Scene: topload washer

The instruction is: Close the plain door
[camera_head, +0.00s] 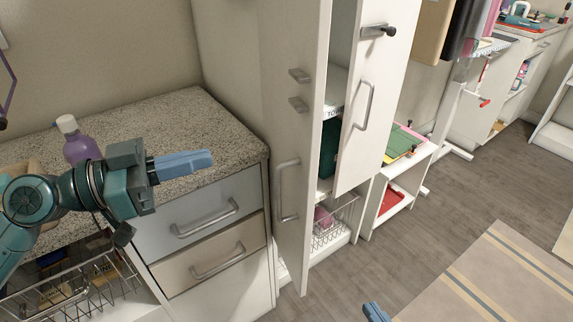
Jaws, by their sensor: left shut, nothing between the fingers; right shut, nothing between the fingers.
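A tall white cabinet stands in the middle of the head view with its inside partly showing. A tall door (296,225) with a bar handle (287,190) and two small tabs stands open at its left. A narrower white door (352,150) with a bar handle and a dark hook stands ajar to the right. I cannot tell which one is the plain door. My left gripper (207,160) is shut and empty above the granite counter, left of the tall door and apart from it. Only the blue tip of my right gripper (375,312) shows at the bottom edge; it is shut.
The granite counter (190,108) with drawers and a purple bottle (77,140) is at left. A wire basket (336,222) sits low in the cabinet. A low shelf (400,185) stands right of it. The wood floor is clear up to a striped rug (500,275).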

